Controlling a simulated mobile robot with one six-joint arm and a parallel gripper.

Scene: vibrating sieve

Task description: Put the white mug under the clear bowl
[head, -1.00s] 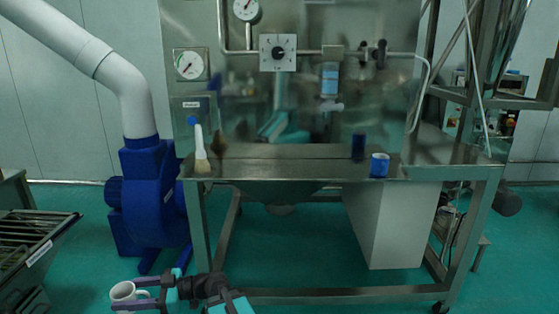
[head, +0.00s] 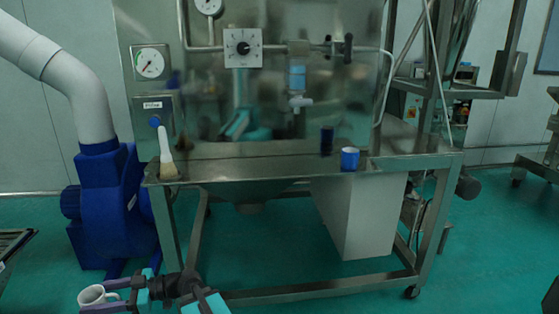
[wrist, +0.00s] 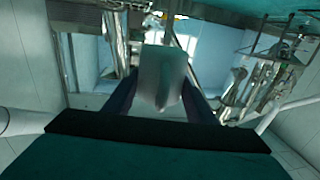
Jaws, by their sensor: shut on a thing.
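The white mug (head: 91,297) is at the lower left of the head view, upright, clear of the steel table. My gripper (head: 112,296) is shut on it from the right. In the wrist view the mug (wrist: 163,76) shows as a pale shape between the dark fingers. A clear bluish bowl (head: 297,80) hangs below a pipe fitting on the steel panel, above the table's back. A pale outlet piece sits just beneath it. The mug is well left of, lower than and nearer than the bowl.
The steel table (head: 255,168) has a clear middle stretch. A blue cup (head: 349,159) stands at its right front, with its reflection behind. A white-handled brush (head: 166,154) stands at the left end. A blue blower (head: 108,213) is left of the table.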

